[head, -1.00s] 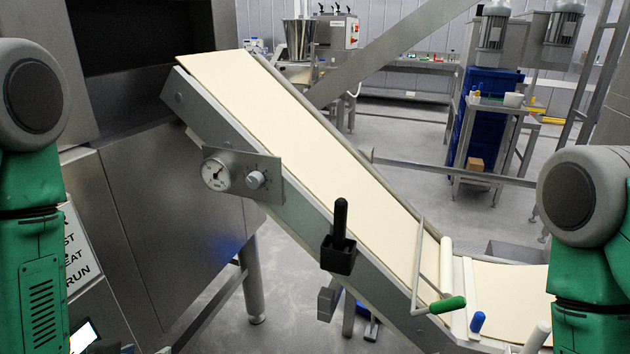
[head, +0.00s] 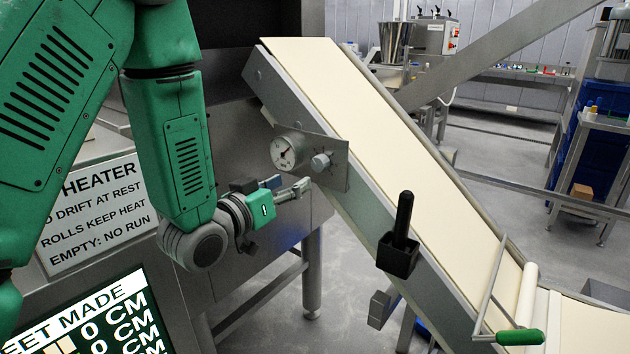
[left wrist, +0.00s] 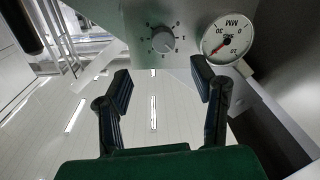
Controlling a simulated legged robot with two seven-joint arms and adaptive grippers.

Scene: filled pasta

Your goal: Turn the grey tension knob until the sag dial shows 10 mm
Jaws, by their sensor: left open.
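The grey tension knob (head: 320,162) sits on a metal plate on the conveyor's side, with the round white sag dial (head: 287,152) to its left. My left gripper (head: 288,186) is open and empty, a little below the knob and dial and apart from them. In the left wrist view, the knob (left wrist: 162,42) shows beyond the gap between the open fingers (left wrist: 163,82), with numbers around it. The dial (left wrist: 229,37) is at upper right, marked MM, its red needle pointing to the lower left; I cannot read the exact value. My right gripper is out of view.
A cream belt (head: 400,130) slopes down to the right. A black handle in a black holder (head: 399,250) stands on the conveyor's side, right of the knob. A green-handled bar (head: 519,337) is lower right. A sign (head: 95,215) and a display (head: 105,325) are at left.

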